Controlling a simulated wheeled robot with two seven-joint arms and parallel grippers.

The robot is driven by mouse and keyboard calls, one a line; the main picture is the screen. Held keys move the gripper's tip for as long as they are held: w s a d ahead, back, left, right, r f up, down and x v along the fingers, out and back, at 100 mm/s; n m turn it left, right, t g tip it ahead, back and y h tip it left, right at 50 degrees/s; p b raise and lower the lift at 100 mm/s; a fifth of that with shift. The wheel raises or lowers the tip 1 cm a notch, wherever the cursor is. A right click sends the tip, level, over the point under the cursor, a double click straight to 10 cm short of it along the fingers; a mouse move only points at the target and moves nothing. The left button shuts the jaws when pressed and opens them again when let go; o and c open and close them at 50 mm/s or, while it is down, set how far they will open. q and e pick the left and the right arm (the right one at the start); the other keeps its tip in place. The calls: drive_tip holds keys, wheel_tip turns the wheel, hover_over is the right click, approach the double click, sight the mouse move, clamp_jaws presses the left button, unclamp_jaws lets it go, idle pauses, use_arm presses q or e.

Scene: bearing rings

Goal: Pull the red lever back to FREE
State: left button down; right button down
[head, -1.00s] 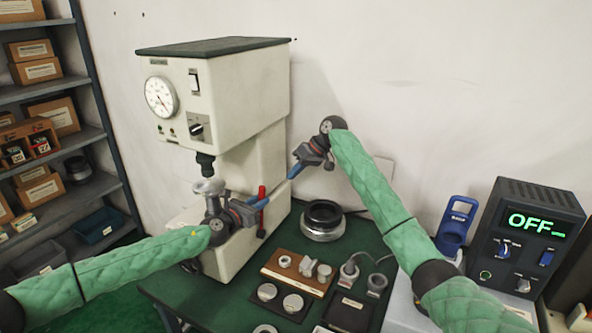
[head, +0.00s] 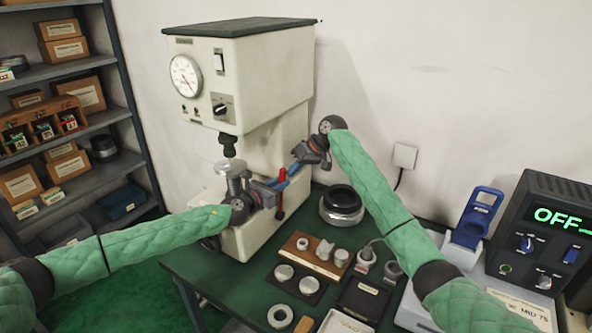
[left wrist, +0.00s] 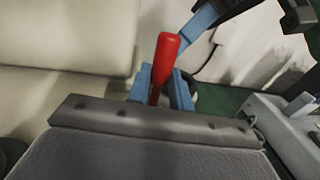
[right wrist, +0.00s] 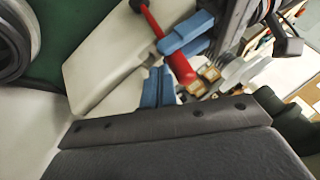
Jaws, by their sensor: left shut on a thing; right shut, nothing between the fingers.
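The red lever (head: 282,176) stands nearly upright at the right side of the cream press (head: 262,65). My left gripper (head: 278,187) is shut on it, with blue fingers on both sides of the shaft. In the left wrist view the lever's rounded red top (left wrist: 166,50) sticks up above the fingers (left wrist: 161,86). My right gripper (head: 290,172) is shut and empty, close to the lever on its right. The right wrist view shows the lever (right wrist: 178,60) beside my right fingers (right wrist: 159,86). No FREE marking is readable.
A dark-topped bearing ring (head: 342,206) stands on the green table (head: 215,276) right of the press. A wooden block (head: 314,258) with small metal parts and discs lie in front. At right are a blue holder (head: 480,214) and a control box (head: 548,226) reading OFF.

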use_arm(q)
drive_tip(key=shift+r, duration=0.1)
use_arm(e)
drive_tip(key=shift+s+a+r, duration=0.25)
drive_tip(key=shift+s+a, duration=0.5)
drive_tip(key=shift+a, duration=0.05)
use_arm(q)
drive_tip(key=c, duration=1.6)
unclamp_jaws()
drive_tip(key=shift+o, duration=0.3)
drive_tip(key=shift+w, duration=0.1)
use_arm(e)
drive_tip(key=shift+w, duration=0.1)
use_arm(q)
drive_tip(key=shift+a, duration=0.1)
use_arm(e)
drive_tip(key=shift+d, duration=0.1)
